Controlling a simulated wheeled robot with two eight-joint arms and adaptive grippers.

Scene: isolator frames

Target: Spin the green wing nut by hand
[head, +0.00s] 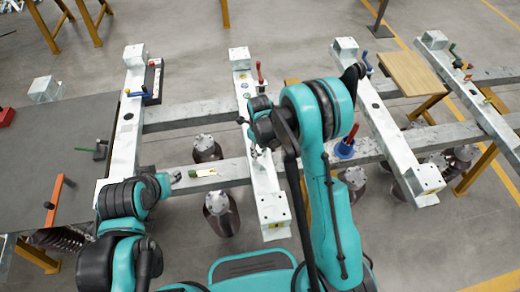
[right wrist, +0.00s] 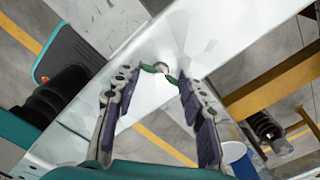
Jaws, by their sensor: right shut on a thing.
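The green wing nut (right wrist: 150,69) sits on a small round metal stud on the pale metal beam (right wrist: 190,50) in the right wrist view. Its two green wings spread left and right of the stud. My right gripper (right wrist: 160,76) is shut on it, with one finger at each wing. In the head view my right arm and wrist (head: 270,126) hang over the middle beam (head: 267,190) and hide the nut.
A red-handled tool (head: 260,72) stands on the middle beam beyond my wrist. A blue pot (head: 344,150) stands to the right of my arm. A wooden board (head: 408,74) lies farther right. A grey table (head: 50,150) is at left.

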